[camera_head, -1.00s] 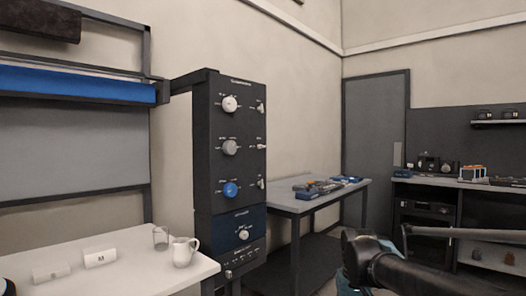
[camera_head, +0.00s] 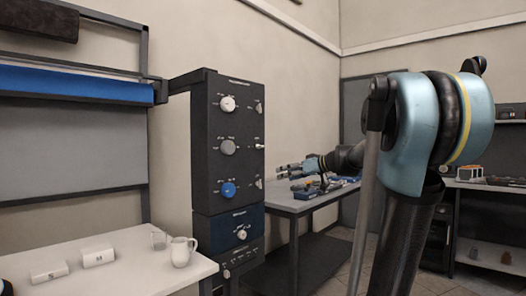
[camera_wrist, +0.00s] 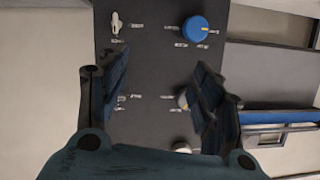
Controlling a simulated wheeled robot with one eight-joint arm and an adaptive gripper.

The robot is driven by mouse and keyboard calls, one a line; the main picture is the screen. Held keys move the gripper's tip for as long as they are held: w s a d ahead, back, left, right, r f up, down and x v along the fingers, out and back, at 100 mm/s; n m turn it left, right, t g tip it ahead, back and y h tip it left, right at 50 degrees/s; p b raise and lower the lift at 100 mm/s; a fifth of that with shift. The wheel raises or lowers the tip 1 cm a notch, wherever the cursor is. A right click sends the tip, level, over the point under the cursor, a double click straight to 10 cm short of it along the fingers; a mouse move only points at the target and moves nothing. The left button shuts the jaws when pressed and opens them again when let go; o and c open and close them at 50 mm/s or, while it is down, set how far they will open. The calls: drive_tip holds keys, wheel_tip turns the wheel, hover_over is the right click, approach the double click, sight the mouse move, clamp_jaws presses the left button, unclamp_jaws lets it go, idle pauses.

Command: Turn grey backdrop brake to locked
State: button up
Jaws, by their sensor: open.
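The dark control panel (camera_head: 230,130) stands upright with a white knob on top, the grey knob (camera_head: 228,147) in the middle and a blue knob below. Small switches sit to their right. My gripper (camera_head: 284,171) is open and empty, right of the panel and apart from it in the head view. In the wrist view my open gripper (camera_wrist: 160,72) faces the panel. The blue knob (camera_wrist: 195,29) shows clearly above. The grey knob's exact setting is too small to read.
A white table (camera_head: 120,265) with a jug (camera_head: 182,251), a glass and label cards is at the lower left. A grey workbench (camera_head: 310,203) with tools stands behind my gripper. A blue backdrop roll (camera_head: 75,84) hangs on a frame at the left.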

drive_tip(key=w+d+r+n+t+y, duration=0.1)
drive_tip(key=w+d+r+t+y, duration=0.15)
drive_tip(key=w+r, duration=0.75)
approach(259, 146)
drive_tip(key=w+d+x, duration=0.1)
drive_tip(key=x, duration=0.8)
drive_tip(key=shift+w+f, duration=0.2)
drive_tip(key=shift+w, duration=0.05)
drive_tip(key=shift+h, duration=0.25)
drive_tip(key=c, duration=1.1)
